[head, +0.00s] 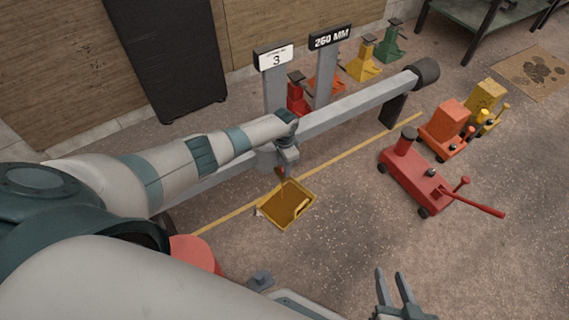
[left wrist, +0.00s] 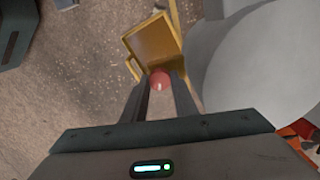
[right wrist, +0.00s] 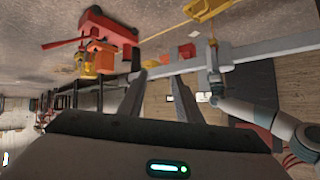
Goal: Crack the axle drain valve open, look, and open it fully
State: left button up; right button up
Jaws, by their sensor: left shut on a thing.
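The grey axle beam (head: 345,108) runs across the head view, with a rounded housing under my left gripper (head: 288,165). My left gripper is shut on the small red valve handle (left wrist: 160,79), which shows between its fingertips in the left wrist view. In the head view the handle is mostly hidden by the gripper. Just below, a yellow drain tray (head: 262,213) lies on the floor with a brown surface inside. A thin brownish line shows between the gripper and the tray. My right gripper (head: 394,288) is open and empty, low over the floor and apart from the axle.
A red trolley jack (head: 425,178) with a long handle stands right of the axle, with orange (head: 446,128) and yellow (head: 484,105) jacks behind. Several coloured stands line the wall behind the axle. Sign posts 3 (head: 274,58) and 260 MM (head: 330,38) rise there. Floor at front right is clear.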

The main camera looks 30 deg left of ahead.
pick_arm(q)
jog(key=shift+n+p, duration=0.35)
jog(key=shift+n, duration=0.35)
pick_arm(e)
jog(key=shift+s+d+f+g+h, duration=0.15)
jog(key=shift+s+d+f+g, duration=0.2)
jog(key=shift+s+f+g, duration=0.25)
jog(key=shift+s+d+f+g+h, duration=0.15)
jog(key=shift+s+d+f+g, duration=0.15)
jog(key=shift+s+f+g, duration=0.3)
jog(key=shift+s, duration=0.1)
pick_arm(q)
jog(key=o, duration=1.1)
jog(key=shift+c, duration=0.2)
jog(key=shift+r, duration=0.1)
jog(key=shift+r, duration=0.45)
notch_tip(320, 180, up, 16)
jog(key=p, duration=0.5)
jog(key=shift+r, duration=0.2)
pick_arm(e)
jog(key=s+d+f+g+h, duration=0.1)
jog(key=s+d+g+h, duration=0.1)
jog(key=d, duration=0.4)
jog(key=shift+s+d+f+g+h, duration=0.2)
jog(key=shift+s+f+g+h, duration=0.1)
jog(key=shift+s+g, duration=0.6)
